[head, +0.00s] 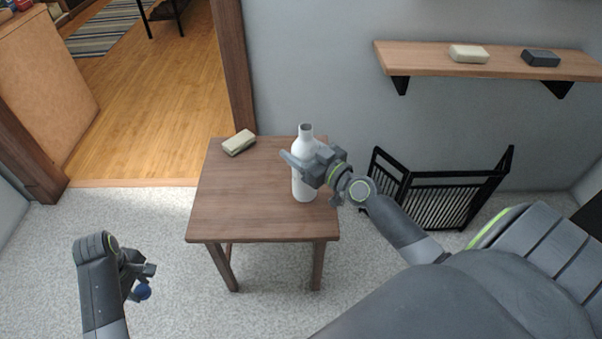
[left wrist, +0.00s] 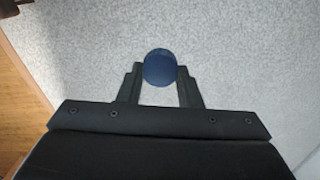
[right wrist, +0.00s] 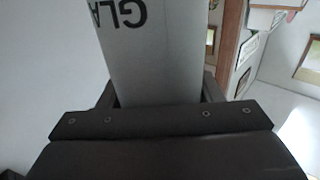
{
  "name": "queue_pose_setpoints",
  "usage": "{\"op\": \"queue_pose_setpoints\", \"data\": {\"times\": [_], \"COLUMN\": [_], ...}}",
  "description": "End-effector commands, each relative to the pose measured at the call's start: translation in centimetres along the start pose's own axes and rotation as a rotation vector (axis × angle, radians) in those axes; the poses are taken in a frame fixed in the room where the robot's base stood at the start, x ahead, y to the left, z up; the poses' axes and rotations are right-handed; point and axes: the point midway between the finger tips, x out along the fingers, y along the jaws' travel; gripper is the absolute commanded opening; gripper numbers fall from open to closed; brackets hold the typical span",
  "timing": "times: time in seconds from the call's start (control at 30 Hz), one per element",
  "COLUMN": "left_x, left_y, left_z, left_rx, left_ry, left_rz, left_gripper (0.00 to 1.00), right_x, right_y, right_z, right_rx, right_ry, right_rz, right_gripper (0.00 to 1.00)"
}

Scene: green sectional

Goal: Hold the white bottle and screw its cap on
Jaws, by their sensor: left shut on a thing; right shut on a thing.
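The white bottle (head: 305,185) stands upright on the right part of the small wooden table (head: 235,205), its neck open at the top. My right gripper (head: 297,160) is shut around the bottle's body from the right; the bottle also fills the middle of the right wrist view (right wrist: 158,60), with dark letters on it. The blue cap (head: 142,292) is held by my left gripper (head: 138,281), low at the left, in front of the table and apart from the bottle. The left wrist view shows the round cap (left wrist: 160,68) between the fingertips.
A pale box (head: 239,142) lies at the table's back left. A wall shelf (head: 430,58) with a light block (head: 468,54) and a dark block (head: 541,58) hangs at the upper right. A black folding gate (head: 440,190) stands behind my right arm. The table's front left is clear.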

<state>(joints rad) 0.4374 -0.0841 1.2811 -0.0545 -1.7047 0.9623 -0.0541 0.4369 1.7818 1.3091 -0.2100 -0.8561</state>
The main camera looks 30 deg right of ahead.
Motion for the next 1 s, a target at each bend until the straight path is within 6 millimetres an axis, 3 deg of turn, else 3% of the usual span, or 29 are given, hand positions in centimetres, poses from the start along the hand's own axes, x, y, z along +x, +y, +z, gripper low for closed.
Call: {"op": "queue_pose_setpoints", "data": {"times": [0.1, 0.47, 0.8, 1.0], "left_x": [1.1, 1.1, 3.9, 3.9], "left_y": [0.0, 0.0, 0.0, 0.0], "left_z": [0.0, 0.0, 0.0, 0.0], "left_rx": [0.000, 0.000, 0.000, 0.000], "left_ry": [0.000, 0.000, 0.000, 0.000], "left_rz": [0.000, 0.000, 0.000, 0.000], "left_gripper": [0.11, 0.11, 0.11, 0.11], "right_x": [0.0, 0.0, 0.0, 0.0], "right_y": [0.0, 0.0, 0.0, 0.0], "right_z": [1.3, 1.4, 5.0, 5.1], "right_rx": [0.000, -0.001, 0.001, -0.001], "right_ry": [0.002, 0.002, 0.002, 0.002], "right_rz": [0.000, 0.000, 0.000, 0.000], "right_gripper": [0.04, 0.04, 0.04, 0.04]}}
